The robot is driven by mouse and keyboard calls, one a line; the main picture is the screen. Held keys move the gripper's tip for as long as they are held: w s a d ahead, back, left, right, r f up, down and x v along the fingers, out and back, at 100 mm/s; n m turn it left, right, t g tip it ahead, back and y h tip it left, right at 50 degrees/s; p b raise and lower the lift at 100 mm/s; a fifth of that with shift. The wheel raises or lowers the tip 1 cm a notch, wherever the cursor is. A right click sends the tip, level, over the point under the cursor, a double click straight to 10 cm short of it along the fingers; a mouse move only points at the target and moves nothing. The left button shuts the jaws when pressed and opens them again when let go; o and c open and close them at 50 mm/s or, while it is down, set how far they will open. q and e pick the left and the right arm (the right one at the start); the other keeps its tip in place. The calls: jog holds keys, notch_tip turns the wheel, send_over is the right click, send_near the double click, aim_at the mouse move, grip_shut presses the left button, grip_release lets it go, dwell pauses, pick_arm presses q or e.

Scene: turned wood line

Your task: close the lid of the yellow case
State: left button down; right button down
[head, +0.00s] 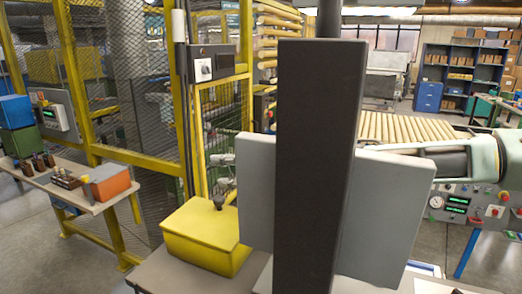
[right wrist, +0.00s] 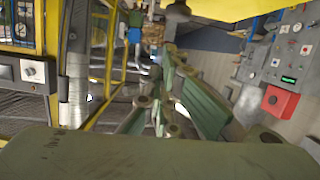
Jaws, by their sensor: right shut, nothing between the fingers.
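The yellow case (head: 200,250) stands on a grey table left of centre in the head view. Its lid (head: 198,222) looks laid down over the box; I cannot tell whether it sits fully flush. My right gripper (head: 219,202) is shut and empty at the back right of the lid, its dark tip at or just above the yellow surface; contact is unclear. The case's right rear is partly hidden. A blurred yellow surface (right wrist: 225,8) crosses the top of the right wrist view; I cannot tell what it belongs to. My left gripper is not in view.
A yellow-framed mesh fence (head: 125,110) stands behind the case. A side bench (head: 75,189) at left holds an orange box (head: 110,183) and small parts. A dark upright and grey panel block the middle. A roller-like rack (head: 405,128) lies behind at right.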

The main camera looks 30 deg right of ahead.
jog(key=r+v, duration=0.1)
jog(key=v, duration=0.9)
jog(key=shift+p, duration=0.35)
jog(key=shift+a+r, duration=0.1)
